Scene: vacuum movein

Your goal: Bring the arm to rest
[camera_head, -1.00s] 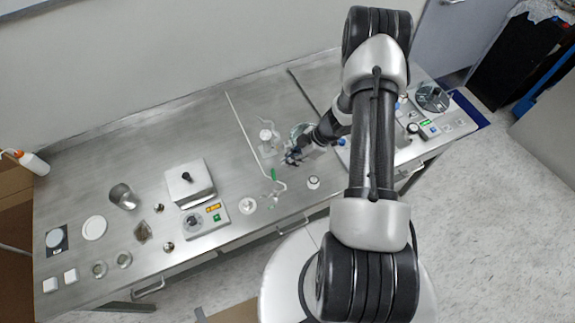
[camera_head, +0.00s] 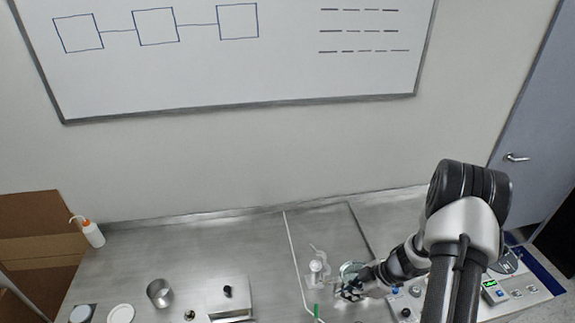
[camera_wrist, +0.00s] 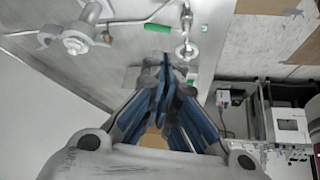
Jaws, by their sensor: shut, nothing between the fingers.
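My arm reaches over the metal bench from the right in the head view. My gripper (camera_head: 350,291) is low over the bench, close beside a round glass dish (camera_head: 352,269) and right of a small white-capped glass piece (camera_head: 316,267). In the wrist view the blue fingers of my gripper (camera_wrist: 166,68) are together with nothing between them. Beyond the fingertips lies a small ring-shaped fitting (camera_wrist: 186,51). A glass piece with a grey knob (camera_wrist: 76,42) is at the upper left. I cannot tell the exact gap between gripper and dish.
A metal cup (camera_head: 159,293), a white round disc (camera_head: 121,313) and a wash bottle (camera_head: 93,234) stand on the left. A control box with a green display (camera_head: 494,291) is right of my arm. A thin rod (camera_head: 293,250) crosses the bench.

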